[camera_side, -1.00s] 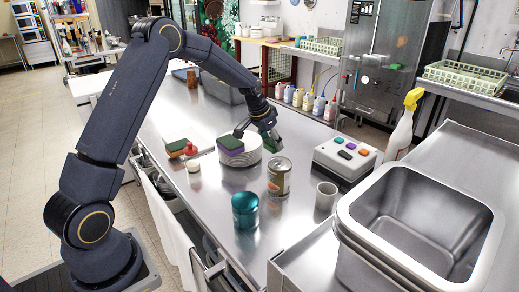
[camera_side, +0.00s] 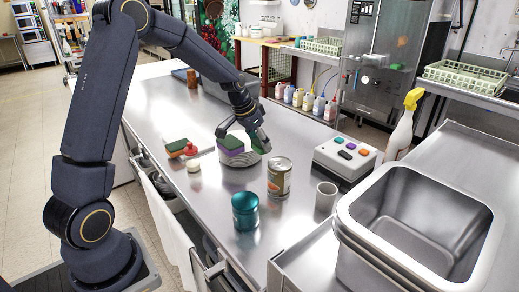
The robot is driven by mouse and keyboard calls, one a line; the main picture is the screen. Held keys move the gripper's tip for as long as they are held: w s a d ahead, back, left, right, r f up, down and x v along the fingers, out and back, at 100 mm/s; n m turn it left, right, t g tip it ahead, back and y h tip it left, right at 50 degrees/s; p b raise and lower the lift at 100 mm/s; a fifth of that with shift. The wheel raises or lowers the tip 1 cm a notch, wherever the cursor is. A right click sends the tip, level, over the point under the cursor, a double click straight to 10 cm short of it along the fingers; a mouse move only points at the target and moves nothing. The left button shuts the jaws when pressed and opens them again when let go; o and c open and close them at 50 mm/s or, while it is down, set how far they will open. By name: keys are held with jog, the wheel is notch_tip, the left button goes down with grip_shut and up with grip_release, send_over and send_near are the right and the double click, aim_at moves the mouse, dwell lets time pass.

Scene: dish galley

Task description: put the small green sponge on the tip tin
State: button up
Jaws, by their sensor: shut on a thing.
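My gripper (camera_side: 244,139) is low over the round white plate stack (camera_side: 240,159), shut on a small green thing, likely the small green sponge (camera_side: 259,147). The fingers partly hide it. A larger green-and-purple sponge (camera_side: 231,145) lies on the stack, close beside my gripper; I cannot tell whether they touch. A labelled metal tin (camera_side: 279,177) stands upright to the right and nearer the camera. A teal tin (camera_side: 245,212) stands nearer still. I cannot tell which of the two is the tip tin.
A green-and-orange sponge (camera_side: 178,147) and a small white round thing (camera_side: 193,166) lie left of the plates. A grey cup (camera_side: 326,196), a button box (camera_side: 346,157), a spray bottle (camera_side: 403,126) and a deep steel basin (camera_side: 420,225) are to the right. The counter's front-left is clear.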

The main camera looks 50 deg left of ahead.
jog(key=shift+s+f+m, duration=0.15)
jog(key=shift+s+m, duration=0.15)
jog(key=shift+m, duration=0.1)
jog(key=s+d+r+m+g+h, duration=0.1)
jog(key=s+d+r+m+g, duration=0.2)
jog(key=s+m, duration=0.45)
jog(key=s+d+r+m+h, duration=0.25)
jog(key=s+d+m, duration=0.2)
jog(key=s, duration=0.65)
jog(key=s+d+r+m+g+h, duration=0.1)
jog(key=s+d+r+m+g, duration=0.25)
jog(key=s, duration=0.55)
jog(key=t, duration=0.2)
send_over(247, 201)
jog(key=a, duration=0.1)
jog(key=shift+m, duration=0.45)
jog(key=f, duration=0.8)
jog(key=shift+s+a+f, duration=0.15)
jog(key=shift+s+f, duration=0.25)
jog(key=shift+w+f, duration=0.2)
jog(key=shift+f, duration=0.05)
jog(key=shift+w+f, duration=0.2)
jog(key=shift+f, duration=1.5)
jog(key=shift+f, duration=0.2)
